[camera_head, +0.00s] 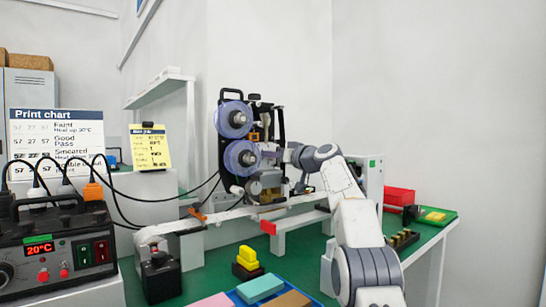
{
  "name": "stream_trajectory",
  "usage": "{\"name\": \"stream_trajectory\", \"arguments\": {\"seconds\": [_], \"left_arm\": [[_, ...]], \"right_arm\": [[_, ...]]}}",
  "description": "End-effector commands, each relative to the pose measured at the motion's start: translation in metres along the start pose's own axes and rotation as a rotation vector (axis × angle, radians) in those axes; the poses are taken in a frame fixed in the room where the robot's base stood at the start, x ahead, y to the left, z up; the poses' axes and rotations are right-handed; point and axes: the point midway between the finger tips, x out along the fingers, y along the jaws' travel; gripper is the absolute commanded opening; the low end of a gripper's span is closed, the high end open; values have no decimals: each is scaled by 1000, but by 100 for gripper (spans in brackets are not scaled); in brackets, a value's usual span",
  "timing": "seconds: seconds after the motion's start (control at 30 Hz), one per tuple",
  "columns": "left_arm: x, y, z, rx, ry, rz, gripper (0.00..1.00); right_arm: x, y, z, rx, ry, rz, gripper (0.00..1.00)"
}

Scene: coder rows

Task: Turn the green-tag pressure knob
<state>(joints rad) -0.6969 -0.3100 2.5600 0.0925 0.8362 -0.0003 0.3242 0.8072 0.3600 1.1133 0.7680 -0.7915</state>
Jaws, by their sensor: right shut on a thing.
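The black coder machine (226,165) stands upright at the back of the green table, with two blue-violet reels (236,118) on its front. My right arm reaches up from the lower right. Its gripper (270,153) is at the machine's right side, beside the lower reel, and is shut on the pressure knob there. The fingers and wrist hide most of the knob, and I cannot make out its green tag. My left gripper is not in view.
A heater control box (55,245) reading 20°C stands at the lower left, with cables rising behind it. A white rail (225,215) runs below the machine. Yellow blocks (247,260), a red bin (399,197) and a green tray (436,215) sit on the table.

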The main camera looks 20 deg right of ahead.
Motion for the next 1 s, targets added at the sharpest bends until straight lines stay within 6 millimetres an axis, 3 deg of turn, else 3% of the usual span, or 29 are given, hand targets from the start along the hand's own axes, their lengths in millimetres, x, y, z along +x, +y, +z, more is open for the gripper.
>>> {"name": "stream_trajectory", "arguments": {"seconds": [0.3,0.77,0.8,0.87,1.0], "left_arm": [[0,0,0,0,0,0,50],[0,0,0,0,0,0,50],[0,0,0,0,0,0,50],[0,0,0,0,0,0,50],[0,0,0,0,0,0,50]], "right_arm": [[0,2,1,-101,-1,5,0],[0,2,1,-114,-1,5,0],[0,2,1,-114,-1,5,42],[0,2,1,-114,-1,4,65],[0,1,1,-114,-1,2,68]]}}
